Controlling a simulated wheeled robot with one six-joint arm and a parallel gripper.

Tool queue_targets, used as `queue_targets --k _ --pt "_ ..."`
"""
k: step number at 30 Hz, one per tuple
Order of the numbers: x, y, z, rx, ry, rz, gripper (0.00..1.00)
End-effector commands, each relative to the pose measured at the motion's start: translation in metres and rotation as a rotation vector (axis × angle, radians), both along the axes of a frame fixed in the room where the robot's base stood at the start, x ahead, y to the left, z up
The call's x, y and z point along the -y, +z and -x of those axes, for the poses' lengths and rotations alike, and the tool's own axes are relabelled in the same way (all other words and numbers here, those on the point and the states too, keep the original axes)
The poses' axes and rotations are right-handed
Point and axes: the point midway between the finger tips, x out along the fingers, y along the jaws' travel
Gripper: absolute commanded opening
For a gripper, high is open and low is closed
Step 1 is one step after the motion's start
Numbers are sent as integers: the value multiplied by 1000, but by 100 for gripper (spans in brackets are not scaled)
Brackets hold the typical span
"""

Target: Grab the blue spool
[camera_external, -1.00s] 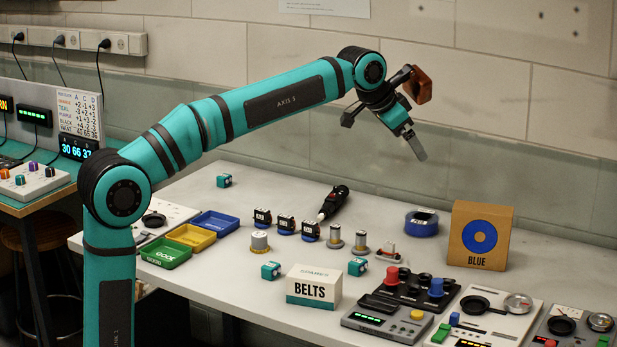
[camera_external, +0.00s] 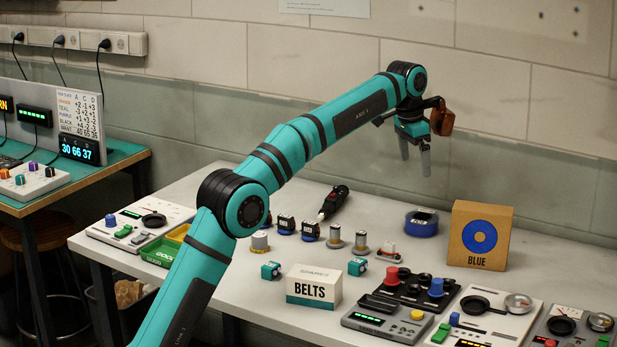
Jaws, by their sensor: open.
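The blue spool (camera_external: 421,224) lies flat on the white bench, left of a cardboard box with a blue ring and the word BLUE (camera_external: 480,236). Something small and dark with a white label sits at its top. My gripper (camera_external: 415,165) is above the spool, with its two grey fingers pointing down. The fingers are apart with nothing between them. A clear gap separates the fingertips from the spool, and neither touches the other.
Small servos (camera_external: 310,231), metal cylinders (camera_external: 360,243) and a BELTS box (camera_external: 313,287) stand nearer the front. Control panels (camera_external: 388,316) fill the front right. The wall rises close behind the bench.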

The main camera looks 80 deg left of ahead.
Motion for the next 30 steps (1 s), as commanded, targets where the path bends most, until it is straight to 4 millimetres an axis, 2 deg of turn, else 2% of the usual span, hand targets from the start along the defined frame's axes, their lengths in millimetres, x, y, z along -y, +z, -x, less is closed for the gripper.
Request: queue_targets --k 5,21,30 --pt "-2 -15 -3 -6 0 4 100" --pt "-3 -106 -17 -6 0 3 100" --pt "-4 -124 -20 -4 0 2 100"
